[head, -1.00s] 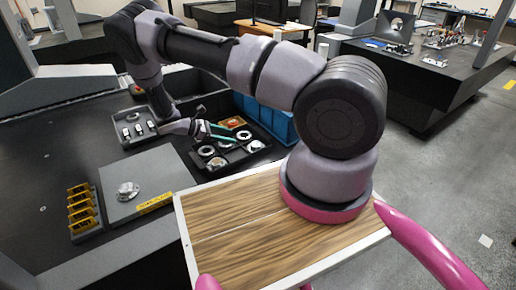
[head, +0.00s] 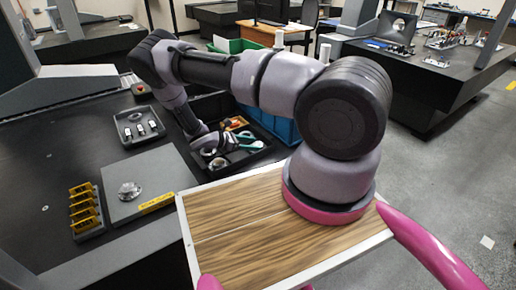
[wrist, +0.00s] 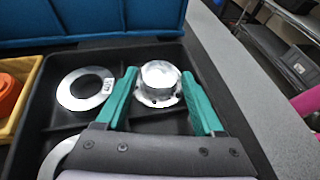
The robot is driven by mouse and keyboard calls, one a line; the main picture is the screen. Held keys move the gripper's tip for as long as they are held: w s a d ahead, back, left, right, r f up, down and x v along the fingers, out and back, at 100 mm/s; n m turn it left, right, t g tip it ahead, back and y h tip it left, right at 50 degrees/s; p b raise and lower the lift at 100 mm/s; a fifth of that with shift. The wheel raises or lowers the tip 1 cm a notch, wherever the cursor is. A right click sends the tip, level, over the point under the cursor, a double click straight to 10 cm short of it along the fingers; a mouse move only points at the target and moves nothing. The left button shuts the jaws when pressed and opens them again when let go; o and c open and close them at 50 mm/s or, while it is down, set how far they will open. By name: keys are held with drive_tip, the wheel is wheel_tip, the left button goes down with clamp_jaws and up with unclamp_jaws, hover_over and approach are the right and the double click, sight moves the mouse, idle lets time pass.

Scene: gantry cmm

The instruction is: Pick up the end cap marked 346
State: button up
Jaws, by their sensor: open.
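In the wrist view my gripper (wrist: 159,74) is open, with its two teal fingers on either side of a shiny flanged metal cap (wrist: 161,84). The cap sits in a compartment of a black tray (wrist: 45,68), its round top facing up. I see no readable number on it. A second ring (wrist: 50,160) is partly hidden by my gripper. In the head view my gripper (head: 240,142) is low over the black tray.
A blue bin (wrist: 90,18) stands right behind the tray. A yellow container (wrist: 18,108) with orange parts is at the left. In the head view, a grey plate (head: 160,178) holds a metal part (head: 129,190), beside a rack of yellow blocks (head: 84,210) and a smaller tray (head: 122,128).

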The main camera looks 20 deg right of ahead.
drive_tip(key=shift+d+f, duration=0.3)
drive_tip(key=shift+d, duration=0.35)
clamp_jaws()
drive_tip(key=shift+r, duration=0.1)
